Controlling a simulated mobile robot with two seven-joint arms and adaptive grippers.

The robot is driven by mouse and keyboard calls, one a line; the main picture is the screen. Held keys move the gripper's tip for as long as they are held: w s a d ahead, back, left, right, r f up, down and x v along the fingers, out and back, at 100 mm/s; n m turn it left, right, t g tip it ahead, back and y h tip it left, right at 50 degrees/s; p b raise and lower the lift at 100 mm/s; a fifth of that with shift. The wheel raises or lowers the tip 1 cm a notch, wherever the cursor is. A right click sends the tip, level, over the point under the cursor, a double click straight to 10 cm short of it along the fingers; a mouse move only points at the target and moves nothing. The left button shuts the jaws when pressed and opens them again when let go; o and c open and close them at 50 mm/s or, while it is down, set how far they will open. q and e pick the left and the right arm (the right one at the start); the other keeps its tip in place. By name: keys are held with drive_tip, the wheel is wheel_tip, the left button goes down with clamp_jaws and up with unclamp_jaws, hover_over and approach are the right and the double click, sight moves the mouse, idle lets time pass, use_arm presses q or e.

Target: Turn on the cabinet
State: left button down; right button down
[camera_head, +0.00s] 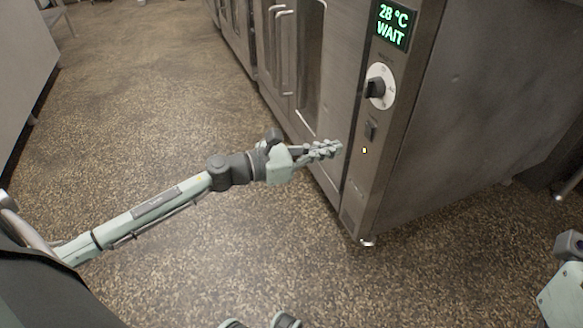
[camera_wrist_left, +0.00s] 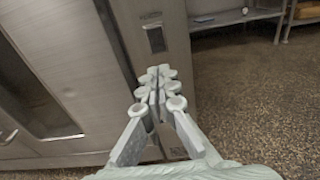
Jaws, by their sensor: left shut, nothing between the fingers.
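The steel cabinet (camera_head: 480,110) stands at the right in the head view. Its front strip carries a lit green display (camera_head: 393,25) reading "28 °C WAIT", a round white dial with a black knob (camera_head: 376,88), a small dark rocker switch (camera_head: 371,130) and a small glowing light (camera_head: 364,150). My left gripper (camera_head: 338,149) is shut and empty, just left of the switch and light in the picture. In the left wrist view the shut fingers (camera_wrist_left: 157,72) point at the strip, below the switch (camera_wrist_left: 156,39). I cannot tell whether they touch the panel.
More steel cabinets with vertical handles (camera_head: 283,50) run back to the left. The speckled floor (camera_head: 150,110) is open in front. A low shelf (camera_wrist_left: 235,17) stands beyond the cabinet in the left wrist view. Part of my right arm (camera_head: 565,285) shows at the lower right.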

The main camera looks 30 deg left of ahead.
use_arm(q)
drive_tip(key=f+v, duration=0.1)
drive_tip(key=v, duration=0.6)
drive_tip(key=shift+a+f, duration=0.2)
drive_tip(key=shift+f, duration=0.05)
drive_tip(key=shift+s+d, duration=0.1)
drive_tip(key=shift+s, duration=0.05)
